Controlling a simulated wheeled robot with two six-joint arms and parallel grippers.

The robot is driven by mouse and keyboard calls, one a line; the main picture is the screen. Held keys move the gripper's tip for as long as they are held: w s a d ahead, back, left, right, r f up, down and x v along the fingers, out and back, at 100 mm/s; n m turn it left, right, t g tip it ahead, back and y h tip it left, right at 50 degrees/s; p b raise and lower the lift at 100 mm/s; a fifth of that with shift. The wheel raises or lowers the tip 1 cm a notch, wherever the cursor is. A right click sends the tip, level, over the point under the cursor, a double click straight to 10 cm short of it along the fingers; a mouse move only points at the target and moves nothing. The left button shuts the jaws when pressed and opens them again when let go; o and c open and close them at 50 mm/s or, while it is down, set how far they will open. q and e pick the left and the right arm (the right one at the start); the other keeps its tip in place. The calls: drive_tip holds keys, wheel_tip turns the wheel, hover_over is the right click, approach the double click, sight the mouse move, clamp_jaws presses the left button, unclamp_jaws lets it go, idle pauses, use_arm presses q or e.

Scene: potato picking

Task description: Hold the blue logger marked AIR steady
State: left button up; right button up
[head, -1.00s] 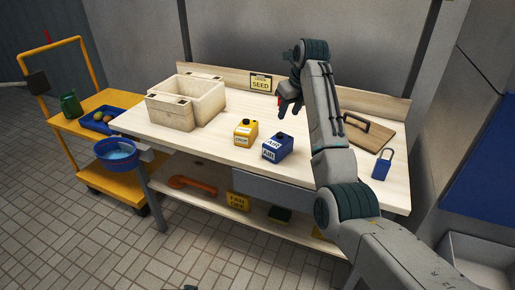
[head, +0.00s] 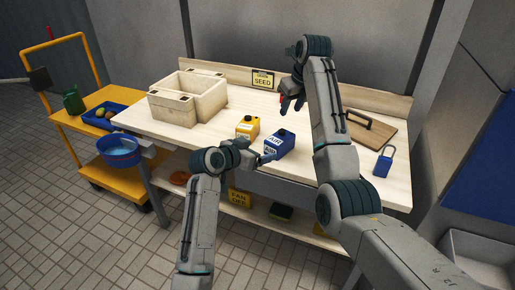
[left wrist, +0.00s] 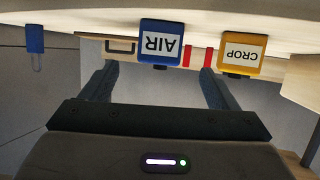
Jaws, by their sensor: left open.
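The blue logger marked AIR (head: 279,146) stands upright on the pale workbench (head: 225,138), near its front edge. It also shows upside down in the left wrist view (left wrist: 160,42), ahead of the gap between my fingers. My left gripper (head: 264,158) is at the bench front, just left of the logger. Its two fingers (left wrist: 158,75) are spread with nothing between them. My right gripper (head: 292,104) hangs over the bench behind the logger, its fingers pointing down; whether they are apart is unclear.
The yellow logger marked CROP (left wrist: 240,54) stands beside the blue one, left of it in the head view (head: 248,126). A pale crate (head: 172,109), a SEED sign (head: 263,80), a board (head: 372,135) and a blue padlock (head: 383,162) are also on the bench.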

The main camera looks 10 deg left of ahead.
sight(277, 144)
use_arm(q)
drive_tip(key=x, duration=1)
drive_tip(key=shift+w+d+r, duration=0.15)
drive_tip(key=shift+w+d, duration=0.15)
drive_tip(key=shift+w, duration=0.1)
drive_tip(key=c, duration=1.1)
use_arm(e)
drive_tip(key=shift+c, duration=0.3)
clamp_jaws()
idle(0.3)
